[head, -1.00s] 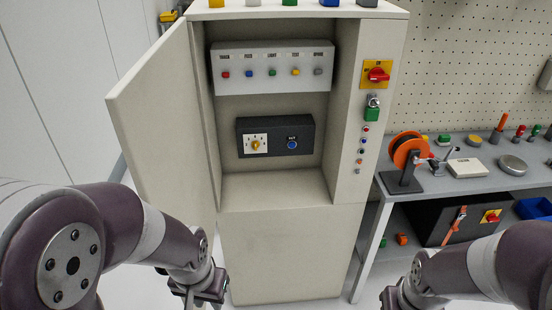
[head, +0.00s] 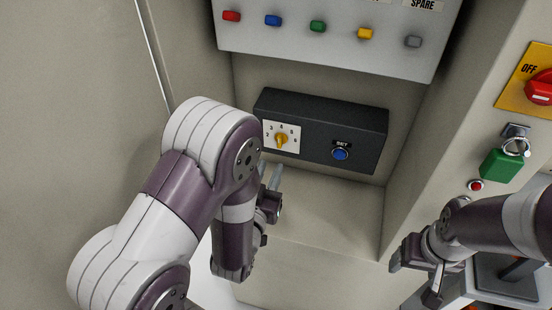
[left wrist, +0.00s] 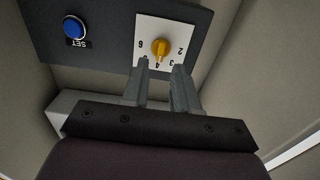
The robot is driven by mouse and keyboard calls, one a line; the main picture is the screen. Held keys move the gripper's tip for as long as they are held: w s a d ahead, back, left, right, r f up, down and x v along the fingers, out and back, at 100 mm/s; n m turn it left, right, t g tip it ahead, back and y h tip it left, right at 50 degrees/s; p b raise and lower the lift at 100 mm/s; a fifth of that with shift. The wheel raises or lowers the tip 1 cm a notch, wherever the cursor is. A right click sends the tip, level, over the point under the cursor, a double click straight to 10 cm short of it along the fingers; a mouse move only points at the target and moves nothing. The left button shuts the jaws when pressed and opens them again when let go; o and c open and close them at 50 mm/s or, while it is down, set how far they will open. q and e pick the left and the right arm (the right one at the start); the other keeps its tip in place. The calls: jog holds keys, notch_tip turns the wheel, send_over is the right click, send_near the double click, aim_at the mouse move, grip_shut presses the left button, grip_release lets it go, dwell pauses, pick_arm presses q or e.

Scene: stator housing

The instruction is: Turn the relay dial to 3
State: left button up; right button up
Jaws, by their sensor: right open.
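The relay dial (head: 281,139) is a yellow knob on a white numbered plate, at the left end of a dark box (head: 312,150) inside the cabinet. Its pointer seems to be near 4, but I cannot read it exactly. In the upside-down left wrist view the dial (left wrist: 161,48) lies just beyond the fingertips. My left gripper (head: 269,178) is just below the dial, partly hidden by my arm. In the left wrist view its fingers (left wrist: 160,72) are apart with nothing between them. My right gripper (head: 414,283) is open and empty, low at the right.
A blue SET button (head: 340,154) is on the same box, right of the dial. A light panel (head: 330,45) with several coloured buttons hangs above. A green padlock (head: 502,164) and a red switch (head: 540,88) are on the right cabinet face. The shelf (head: 325,210) below is bare.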

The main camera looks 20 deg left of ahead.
aim_at(278, 144)
pick_arm(q)
jog(key=w, duration=0.3)
jog(key=shift+w+a+r, duration=0.1)
jog(key=shift+w+r, duration=0.1)
jog(key=shift+w, duration=0.05)
jog(key=shift+w+r+p, duration=0.1)
jog(key=shift+w+p, duration=0.3)
jog(key=shift+w, duration=1.25)
pick_arm(e)
jog(key=shift+s+a+r, duration=0.1)
jog(key=shift+s+r, duration=0.15)
jog(key=shift+r, duration=0.2)
jog(key=shift+s, duration=0.1)
